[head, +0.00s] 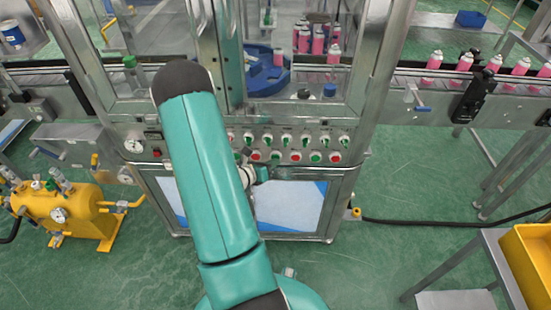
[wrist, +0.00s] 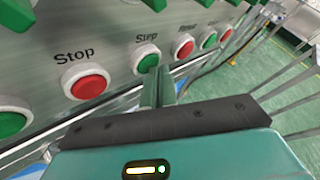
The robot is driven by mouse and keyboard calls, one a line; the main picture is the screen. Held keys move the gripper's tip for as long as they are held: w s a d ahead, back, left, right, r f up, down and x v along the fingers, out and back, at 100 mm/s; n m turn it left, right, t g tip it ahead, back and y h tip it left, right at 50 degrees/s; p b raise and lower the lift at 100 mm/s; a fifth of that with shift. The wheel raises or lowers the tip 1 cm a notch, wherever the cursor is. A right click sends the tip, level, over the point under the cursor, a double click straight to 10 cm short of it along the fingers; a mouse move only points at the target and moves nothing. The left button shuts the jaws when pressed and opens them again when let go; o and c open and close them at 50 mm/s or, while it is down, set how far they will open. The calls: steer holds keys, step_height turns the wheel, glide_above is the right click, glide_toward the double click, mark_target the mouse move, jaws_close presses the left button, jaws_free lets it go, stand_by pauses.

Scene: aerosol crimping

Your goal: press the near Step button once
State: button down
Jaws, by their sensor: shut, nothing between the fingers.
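The green Step button (wrist: 147,62), with a white collar, sits on the metal panel under its "Step" label in the wrist view. By the order of colours it is the green button (head: 275,156) in the lower row in the head view. My gripper (wrist: 158,76) is shut and empty, its fingertips just below and right of this button. Whether they touch it I cannot tell. In the head view my gripper (head: 263,173) is small and partly hidden by my arm, in front of the panel.
The red Stop button (wrist: 88,84) is left of Step. A red button (wrist: 186,49) and another green one (wrist: 209,40) follow on the right. Switches (head: 305,140) line the row above. The yellow tank (head: 70,210) stands left, the yellow bin (head: 528,255) right.

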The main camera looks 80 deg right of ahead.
steer(key=shift+s+a, duration=0.15)
steer(key=shift+a, duration=0.55)
steer(key=a, duration=0.2)
steer(key=s+a, duration=0.1)
steer(key=a, duration=0.1)
steer(key=shift+a, duration=0.35)
stand_by(0.8)
